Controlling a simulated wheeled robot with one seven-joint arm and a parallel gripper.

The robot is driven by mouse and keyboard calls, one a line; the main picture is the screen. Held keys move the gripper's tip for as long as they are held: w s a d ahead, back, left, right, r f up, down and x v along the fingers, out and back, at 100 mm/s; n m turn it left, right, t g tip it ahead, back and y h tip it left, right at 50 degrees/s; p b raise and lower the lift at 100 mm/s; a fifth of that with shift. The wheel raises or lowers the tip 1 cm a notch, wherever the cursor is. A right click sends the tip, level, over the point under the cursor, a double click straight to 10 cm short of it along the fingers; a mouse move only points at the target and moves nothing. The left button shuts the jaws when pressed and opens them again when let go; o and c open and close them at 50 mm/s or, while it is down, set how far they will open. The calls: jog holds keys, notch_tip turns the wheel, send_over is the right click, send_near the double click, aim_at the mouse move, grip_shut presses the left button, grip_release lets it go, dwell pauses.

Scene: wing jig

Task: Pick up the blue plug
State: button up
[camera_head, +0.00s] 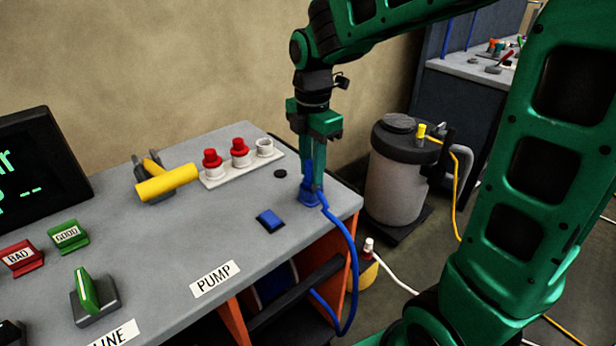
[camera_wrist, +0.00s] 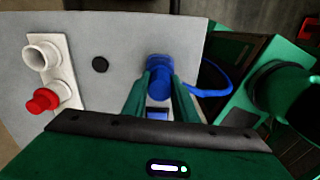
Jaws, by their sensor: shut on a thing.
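The blue plug (camera_head: 309,185) stands upright near the right edge of the grey bench top, with a blue cable running from it over the edge. My gripper (camera_head: 313,178) points down over it, and its green fingers are shut on the plug's upper part. In the wrist view the blue plug (camera_wrist: 160,80) sits between the two fingertips (camera_wrist: 160,92). The plug's base looks to be at the bench surface; I cannot tell whether it touches.
A white strip (camera_head: 240,166) with two red caps and a white socket lies behind. A black disc (camera_head: 280,173), a blue square (camera_head: 270,220) and a yellow-handled tool (camera_head: 166,183) are on the bench. The blue cable (camera_head: 352,270) hangs over the edge. A grey tank (camera_head: 397,185) stands right.

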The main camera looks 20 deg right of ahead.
jog(key=shift+r, duration=0.1)
jog(key=shift+r, duration=0.6)
jog(key=r, duration=0.2)
jog(key=a+r, duration=0.1)
jog(key=shift+s+r, duration=0.25)
jog(key=s+a+r, duration=0.6)
jog(key=a+r, duration=0.2)
jog(key=r, duration=0.1)
jog(key=shift+a, duration=0.3)
jog(key=shift+r, duration=0.1)
